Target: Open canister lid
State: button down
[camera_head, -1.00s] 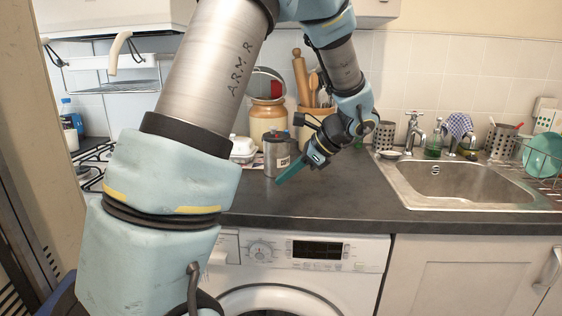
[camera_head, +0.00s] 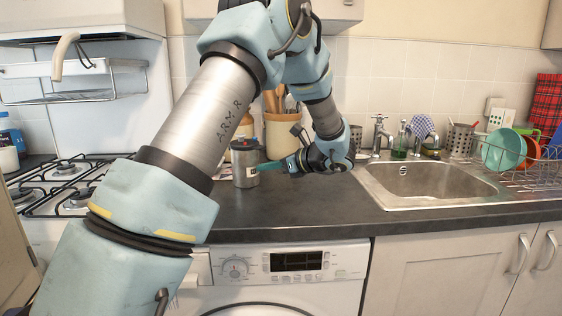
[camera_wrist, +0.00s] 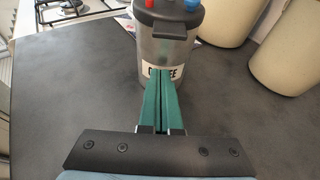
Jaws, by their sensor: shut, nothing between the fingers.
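The canister (camera_head: 245,170) is a grey metal cylinder with a dark lid (camera_head: 243,145), standing upright on the dark counter. In the wrist view the canister (camera_wrist: 163,50) carries a white label ending in "EE", and its dark lid (camera_wrist: 172,12) has a tab at the front and red and blue pieces on top. The lid looks closed. My gripper (camera_head: 262,167) has green fingers, reaching in from the right of the canister. In the wrist view the fingers (camera_wrist: 158,72) are shut and empty, with tips at the label, below the lid tab. I cannot tell whether they touch it.
A utensil pot (camera_head: 284,130) stands behind my gripper. Cream jars (camera_wrist: 285,55) are close to the right of the canister in the wrist view. The hob (camera_head: 75,180) lies left and the sink (camera_head: 425,180) right. The front counter (camera_head: 290,210) is clear.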

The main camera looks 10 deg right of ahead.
notch_tip(320, 180, up, 4)
jog(key=shift+s+d+r+p, duration=0.1)
jog(key=shift+p, duration=0.4)
